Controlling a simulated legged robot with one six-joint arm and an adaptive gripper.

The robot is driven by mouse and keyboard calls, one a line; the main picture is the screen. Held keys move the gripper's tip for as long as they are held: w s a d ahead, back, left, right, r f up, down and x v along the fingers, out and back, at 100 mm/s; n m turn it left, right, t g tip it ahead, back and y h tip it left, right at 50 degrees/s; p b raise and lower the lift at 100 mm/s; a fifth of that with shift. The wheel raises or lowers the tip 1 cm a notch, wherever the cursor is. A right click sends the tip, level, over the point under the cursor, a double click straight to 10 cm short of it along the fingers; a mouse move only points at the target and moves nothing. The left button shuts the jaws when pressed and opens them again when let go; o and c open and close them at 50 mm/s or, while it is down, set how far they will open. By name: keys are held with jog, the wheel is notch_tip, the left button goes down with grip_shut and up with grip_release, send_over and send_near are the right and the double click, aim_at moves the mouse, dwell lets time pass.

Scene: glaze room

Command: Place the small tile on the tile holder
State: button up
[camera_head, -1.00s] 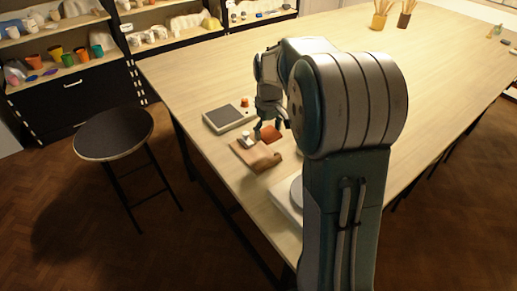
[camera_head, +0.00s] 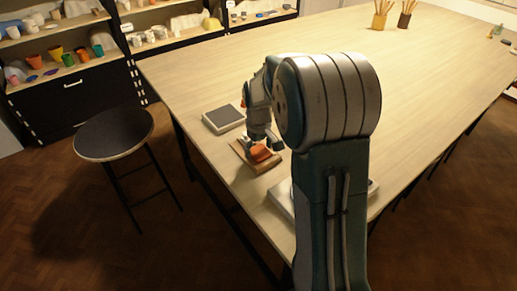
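The small tile (camera_head: 261,154) is orange-red and shows just below my gripper's fingertips. My gripper (camera_head: 264,143) points down and appears shut on the tile, though the contact is partly hidden by the fingers and wrist. The tile holder (camera_head: 244,153) looks like a brown wooden piece on the near left part of the table. The tile lies over the holder in this view. I cannot tell whether it touches the holder or is held slightly above it.
A flat grey-topped device (camera_head: 223,118) sits behind the holder on the table (camera_head: 330,80). A pale flat object (camera_head: 282,199) is partly hidden by my arm. A round stool (camera_head: 114,134) stands left. The far table is mostly clear.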

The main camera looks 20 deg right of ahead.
aim_at(258, 151)
dwell(0.3)
notch_tip(258, 151, up, 12)
jog(key=s+a+r+m+t, duration=0.1)
jog(key=s+a+r+t, duration=0.35)
jog(key=s, duration=0.75)
jog(key=s+a, duration=0.2)
jog(key=s, duration=0.4)
jog(key=s+a+f+m+t, duration=0.1)
jog(key=s+a, duration=0.2)
jog(key=s, duration=0.3)
jog(key=shift+a, duration=0.25)
